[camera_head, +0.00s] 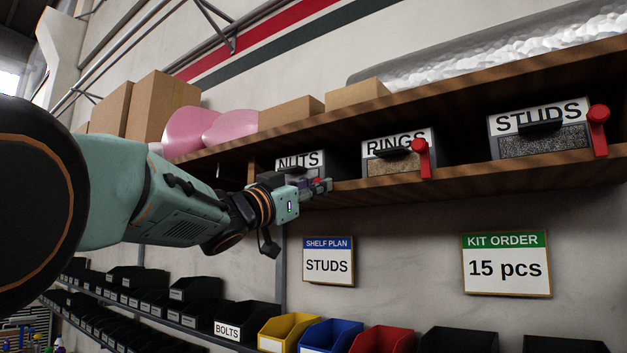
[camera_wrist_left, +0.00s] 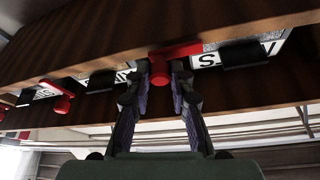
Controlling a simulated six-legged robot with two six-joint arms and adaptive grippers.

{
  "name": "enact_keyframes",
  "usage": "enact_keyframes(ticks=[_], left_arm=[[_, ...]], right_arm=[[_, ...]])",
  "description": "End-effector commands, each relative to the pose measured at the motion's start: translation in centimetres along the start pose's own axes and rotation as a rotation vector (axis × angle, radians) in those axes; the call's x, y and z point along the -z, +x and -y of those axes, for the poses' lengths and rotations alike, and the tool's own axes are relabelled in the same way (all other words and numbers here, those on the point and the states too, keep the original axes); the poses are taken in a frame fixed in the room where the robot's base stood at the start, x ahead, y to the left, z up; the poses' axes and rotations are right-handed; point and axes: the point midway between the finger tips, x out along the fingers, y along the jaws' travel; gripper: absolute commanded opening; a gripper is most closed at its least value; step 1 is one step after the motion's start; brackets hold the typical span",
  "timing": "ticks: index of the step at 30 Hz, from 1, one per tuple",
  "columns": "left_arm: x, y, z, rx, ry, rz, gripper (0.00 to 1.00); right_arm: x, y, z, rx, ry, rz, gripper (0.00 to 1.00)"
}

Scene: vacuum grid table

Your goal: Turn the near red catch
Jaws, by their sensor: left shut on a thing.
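The near red catch (camera_wrist_left: 183,51) is at the NUTS bin (camera_head: 300,161) on the wooden shelf. In the left wrist view, which looks upside down, its red bar lies roughly along the shelf edge, towards the NUTS label, with a knob-like end between my fingers. My left gripper (camera_head: 320,187) reaches in from the left in the head view and hides most of this catch. The gripper also shows in the left wrist view (camera_wrist_left: 160,85), with its purple-sided fingers closed on the catch. My right gripper is not in view.
The RINGS bin (camera_head: 395,160) has a red catch (camera_head: 421,159) hanging down, as does the STUDS bin (camera_head: 540,135) with its catch (camera_head: 599,131). The upper shelf board (camera_head: 440,83) runs overhead. Signs reading STUDS (camera_head: 328,265) and 15 pcs (camera_head: 506,268) hang below, above coloured bins (camera_head: 289,330).

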Motion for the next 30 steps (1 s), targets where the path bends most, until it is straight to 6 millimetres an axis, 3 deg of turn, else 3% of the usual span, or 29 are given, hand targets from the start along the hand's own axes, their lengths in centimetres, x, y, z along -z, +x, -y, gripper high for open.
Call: enact_keyframes(ticks=[7,8,15,25,30], left_arm=[[0.2,0.0,0.0,0.000,0.003,-0.004,0.00],[0.2,0.0,0.0,0.000,0.003,-0.004,0.23],[0.1,0.0,0.0,0.000,0.002,-0.002,0.43],[0.0,-0.1,0.0,0.000,0.001,0.000,0.45],[0.0,-1.1,0.0,0.000,0.001,0.000,0.45]], right_arm=[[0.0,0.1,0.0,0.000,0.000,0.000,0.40],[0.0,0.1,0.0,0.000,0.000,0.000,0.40],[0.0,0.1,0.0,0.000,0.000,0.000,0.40],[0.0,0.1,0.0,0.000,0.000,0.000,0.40],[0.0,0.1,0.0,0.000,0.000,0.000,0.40]])
